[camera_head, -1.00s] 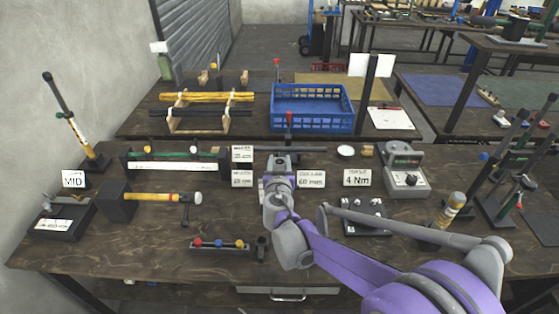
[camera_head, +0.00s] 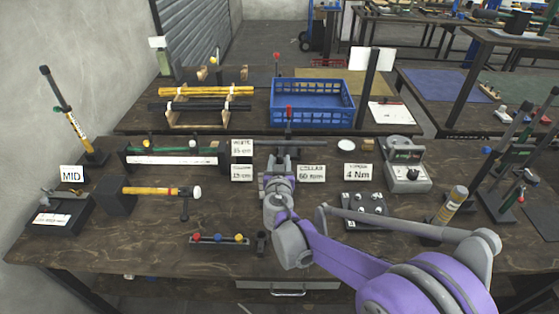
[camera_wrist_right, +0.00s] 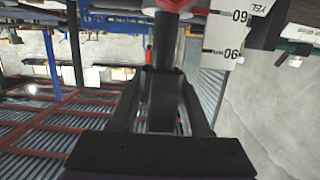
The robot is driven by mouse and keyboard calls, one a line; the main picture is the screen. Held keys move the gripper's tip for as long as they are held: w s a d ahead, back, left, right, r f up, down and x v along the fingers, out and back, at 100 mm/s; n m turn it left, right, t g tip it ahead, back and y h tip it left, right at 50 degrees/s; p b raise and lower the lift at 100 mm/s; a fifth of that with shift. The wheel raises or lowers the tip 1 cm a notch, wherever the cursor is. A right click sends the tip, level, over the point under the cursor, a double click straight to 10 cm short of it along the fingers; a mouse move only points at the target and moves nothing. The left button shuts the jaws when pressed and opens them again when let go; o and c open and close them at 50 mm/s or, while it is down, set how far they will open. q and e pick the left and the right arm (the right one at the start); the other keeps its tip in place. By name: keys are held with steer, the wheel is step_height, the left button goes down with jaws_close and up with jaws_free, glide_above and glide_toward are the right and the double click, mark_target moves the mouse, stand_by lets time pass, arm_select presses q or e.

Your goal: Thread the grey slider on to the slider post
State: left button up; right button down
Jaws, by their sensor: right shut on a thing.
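My right gripper (camera_head: 281,160) is over the middle of the near table, in front of a dark upright post with a red top (camera_head: 289,113). In the right wrist view its two fingers (camera_wrist_right: 163,100) are shut on a dark grey block (camera_wrist_right: 163,92), which I take to be the slider. A dark shaft (camera_wrist_right: 165,40) lies in line with the block, with a red part at its upper end. I cannot tell whether the block is around the shaft or only in front of it. In the head view the gripper and wrist hide the block. My left gripper is not in view.
White label cards (camera_head: 311,173) stand on both sides of the gripper. A blue crate (camera_head: 312,103) is behind, on the back table. A grey torque tester (camera_head: 406,175) and a dark studded block (camera_head: 364,210) are to the right. A yellow-handled hammer (camera_head: 150,191) lies left.

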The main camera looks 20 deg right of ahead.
steer(key=shift+f+b, duration=0.55)
steer(key=shift+f, duration=0.55)
steer(key=shift+c, duration=1.4)
jaws_free()
steer(key=v, duration=1.1)
steer(key=shift+w, duration=0.1)
